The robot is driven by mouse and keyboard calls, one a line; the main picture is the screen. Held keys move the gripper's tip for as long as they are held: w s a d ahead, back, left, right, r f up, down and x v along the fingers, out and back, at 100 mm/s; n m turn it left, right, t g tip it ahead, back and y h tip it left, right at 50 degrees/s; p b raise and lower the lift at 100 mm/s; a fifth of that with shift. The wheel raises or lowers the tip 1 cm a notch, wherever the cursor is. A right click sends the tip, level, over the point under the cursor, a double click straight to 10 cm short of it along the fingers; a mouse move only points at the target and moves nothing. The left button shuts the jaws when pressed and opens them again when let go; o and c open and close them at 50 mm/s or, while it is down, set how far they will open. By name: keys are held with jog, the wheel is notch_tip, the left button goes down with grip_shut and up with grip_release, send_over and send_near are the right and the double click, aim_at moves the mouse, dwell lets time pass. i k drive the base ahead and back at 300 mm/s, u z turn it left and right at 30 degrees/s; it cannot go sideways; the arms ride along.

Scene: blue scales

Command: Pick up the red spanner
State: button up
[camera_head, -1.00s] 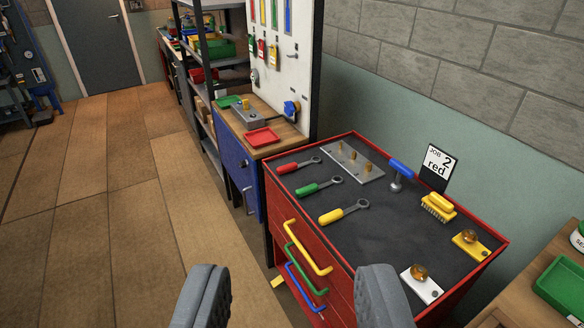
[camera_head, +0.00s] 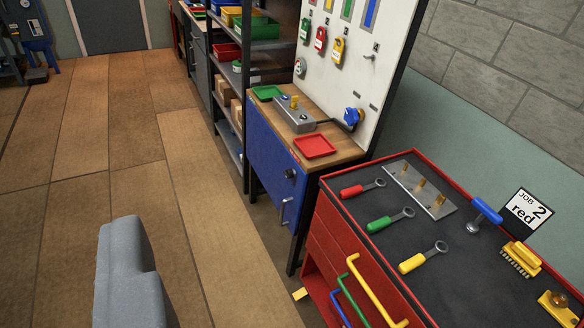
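The red-handled spanner (camera_head: 360,188) lies on the dark top of the red tool chest (camera_head: 330,240), near its far left corner. Its grey ring end points right. A green-handled spanner (camera_head: 390,220) and a yellow-handled spanner (camera_head: 423,257) lie in a row nearer to me. One grey finger of my gripper (camera_head: 128,275) shows at the lower left, over the floor and well left of the chest. The other finger is out of view. The visible finger stands alone with nothing against it, and the gripper looks open and empty.
A blue cabinet with a red tray (camera_head: 314,146) stands beyond. The floor at left is clear.

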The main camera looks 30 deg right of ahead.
aim_at(346, 193)
jog(key=u, duration=0.05)
jog(key=i, duration=1.2)
jog(key=z, duration=0.8)
jog(key=i, duration=0.55)
jog(key=z, duration=0.4)
jog(key=k, duration=0.9)
jog(key=z, duration=0.2)
jog(key=i, duration=0.9)
jog(key=u, duration=0.1)
